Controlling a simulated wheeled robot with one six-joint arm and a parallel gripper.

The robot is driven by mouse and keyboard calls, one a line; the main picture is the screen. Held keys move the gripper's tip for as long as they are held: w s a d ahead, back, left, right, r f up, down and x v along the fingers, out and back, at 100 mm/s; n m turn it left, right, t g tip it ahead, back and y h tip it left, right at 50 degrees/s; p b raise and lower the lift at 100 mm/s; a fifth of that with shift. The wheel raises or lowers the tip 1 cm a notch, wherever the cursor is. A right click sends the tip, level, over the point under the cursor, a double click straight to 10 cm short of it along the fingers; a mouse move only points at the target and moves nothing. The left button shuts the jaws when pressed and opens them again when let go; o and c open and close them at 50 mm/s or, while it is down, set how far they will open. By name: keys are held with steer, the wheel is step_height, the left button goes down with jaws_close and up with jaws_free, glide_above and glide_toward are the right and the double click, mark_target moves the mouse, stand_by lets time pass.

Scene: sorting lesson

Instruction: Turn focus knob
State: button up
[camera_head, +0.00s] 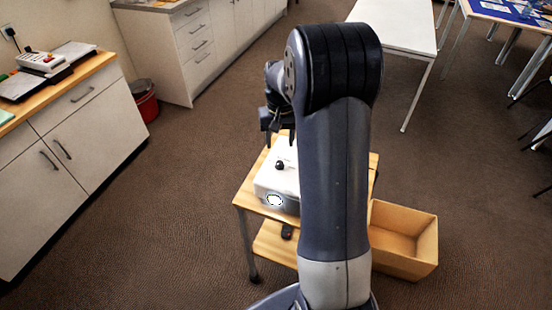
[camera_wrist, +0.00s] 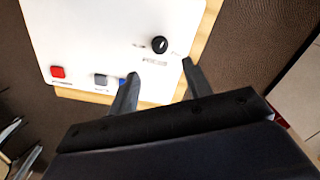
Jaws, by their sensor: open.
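A round black knob (camera_wrist: 160,44) stands on the white top of a box (camera_wrist: 85,35). Small print lies beside and below it, too small to read. In the head view the knob (camera_head: 280,165) shows on the white box (camera_head: 272,180), which sits on a small wooden cart (camera_head: 246,197). My gripper (camera_wrist: 160,70) is open and empty, its fingers apart. In the wrist view its fingertips lie just below the knob, and no contact shows. The head view shows my gripper (camera_head: 279,135) above the far part of the box; my arm hides the box's right side.
A red button (camera_wrist: 58,72), a grey button (camera_wrist: 101,79) and a partly hidden blue one (camera_wrist: 122,81) are on the box top. An open wooden box (camera_head: 425,245) stands on the floor right of the cart. Cabinets (camera_head: 75,150) line the left; floor between is free.

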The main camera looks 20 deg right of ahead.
mark_target(280, 163)
step_height(280, 163, down, 8)
steer(key=shift+s+f+p, duration=0.1)
steer(key=shift+f+p, duration=0.15)
steer(key=shift+p, duration=0.35)
steer(key=shift+c, duration=0.5)
